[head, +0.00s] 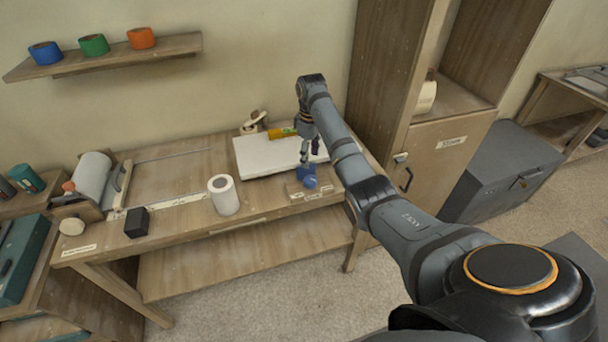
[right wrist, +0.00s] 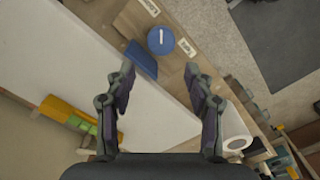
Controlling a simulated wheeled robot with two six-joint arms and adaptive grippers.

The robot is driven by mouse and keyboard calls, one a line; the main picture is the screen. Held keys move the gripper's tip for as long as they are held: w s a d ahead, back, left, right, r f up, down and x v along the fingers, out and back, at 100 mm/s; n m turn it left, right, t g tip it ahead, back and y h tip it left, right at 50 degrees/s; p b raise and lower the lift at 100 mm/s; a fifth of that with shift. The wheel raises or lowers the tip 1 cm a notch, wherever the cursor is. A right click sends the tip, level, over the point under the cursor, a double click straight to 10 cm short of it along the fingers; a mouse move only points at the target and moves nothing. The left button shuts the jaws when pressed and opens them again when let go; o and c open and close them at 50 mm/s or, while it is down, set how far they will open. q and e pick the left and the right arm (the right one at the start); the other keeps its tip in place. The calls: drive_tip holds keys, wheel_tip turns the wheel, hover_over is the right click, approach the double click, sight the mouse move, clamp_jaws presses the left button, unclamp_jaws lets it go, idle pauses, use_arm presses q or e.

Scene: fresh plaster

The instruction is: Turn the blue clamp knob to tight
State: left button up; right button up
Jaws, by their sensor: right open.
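The blue clamp knob (head: 307,178) sits at the front edge of the workbench, by a white board (head: 258,160). In the right wrist view the knob (right wrist: 161,41) is round, with a white pointer line running nearly straight up the picture. A blue clamp part (right wrist: 141,60) lies beside it. Small labels flank the knob, one above left (right wrist: 150,7) and one at lower right (right wrist: 188,48); I cannot read them surely. My right gripper (right wrist: 160,72) is open and empty, pointing toward the knob, which lies ahead of the gap between its fingers. My left gripper is not in view.
A white roll (head: 223,195) and a black block (head: 137,222) stand left on the bench. A yellow-and-green tool (head: 283,132) lies at the board's back. A tall wooden cabinet (head: 392,75) stands behind right. A shelf (head: 115,58) holds coloured tape rolls.

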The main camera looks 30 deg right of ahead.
drive_tip(key=shift+s+f, duration=0.1)
drive_tip(key=shift+f, duration=0.2)
drive_tip(key=p, duration=0.1)
hover_over(310, 179)
wheel_tip(310, 179, down, 5)
drive_tip(key=shift+s+r, duration=0.15)
drive_tip(key=f, duration=0.4)
drive_tip(key=shift+w+f, duration=0.15)
drive_tip(key=shift+w, duration=0.05)
drive_tip(key=shift+f+p, duration=0.3)
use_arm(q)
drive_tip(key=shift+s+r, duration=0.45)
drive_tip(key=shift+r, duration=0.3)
use_arm(e)
drive_tip(key=shift+s, duration=0.1)
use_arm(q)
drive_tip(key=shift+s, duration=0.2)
use_arm(e)
drive_tip(key=c, duration=0.9)
